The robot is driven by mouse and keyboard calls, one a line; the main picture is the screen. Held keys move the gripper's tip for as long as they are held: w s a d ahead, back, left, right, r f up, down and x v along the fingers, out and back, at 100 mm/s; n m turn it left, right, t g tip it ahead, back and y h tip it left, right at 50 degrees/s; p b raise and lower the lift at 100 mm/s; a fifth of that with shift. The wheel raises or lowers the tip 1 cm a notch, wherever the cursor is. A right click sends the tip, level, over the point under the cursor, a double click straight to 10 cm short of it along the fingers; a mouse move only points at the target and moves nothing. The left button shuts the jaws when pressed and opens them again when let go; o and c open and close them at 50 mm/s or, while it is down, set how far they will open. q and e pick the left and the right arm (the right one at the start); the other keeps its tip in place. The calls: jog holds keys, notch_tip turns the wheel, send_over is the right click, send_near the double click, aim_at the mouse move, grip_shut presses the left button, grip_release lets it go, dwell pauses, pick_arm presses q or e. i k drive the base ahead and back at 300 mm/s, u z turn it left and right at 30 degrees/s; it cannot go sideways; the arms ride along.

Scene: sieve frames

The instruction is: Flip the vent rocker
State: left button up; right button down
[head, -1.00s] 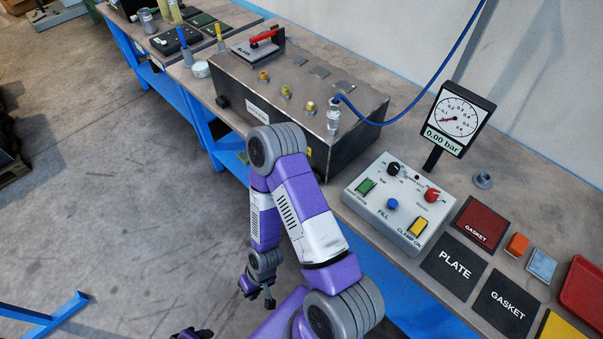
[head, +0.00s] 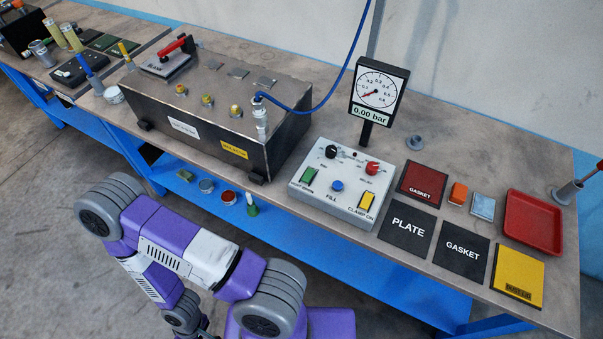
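The grey control box (head: 335,190) stands on the bench at the centre right. On its sloped face are a green rocker (head: 309,176) at left and a yellow rocker (head: 367,200) marked CLAMP ON at right. The green rocker's small label is too blurred to read. A blue FILL button (head: 337,185), a black knob (head: 331,151) and a red knob (head: 372,168) are also on the face. My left gripper (head: 206,333) shows only partly at the bottom edge, low in front of the bench and far from the box. Its fingers are unclear. My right gripper is out of view.
A gauge (head: 377,90) reading 0.00 bar stands behind the box. A large metal fixture (head: 215,105) with a blue hose is to the left. PLATE (head: 407,230) and GASKET (head: 461,250) pads and a red tray (head: 533,222) lie to the right.

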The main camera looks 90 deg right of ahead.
aim_at(309, 173)
jog(key=k, duration=0.65)
jog(key=z, duration=1.1)
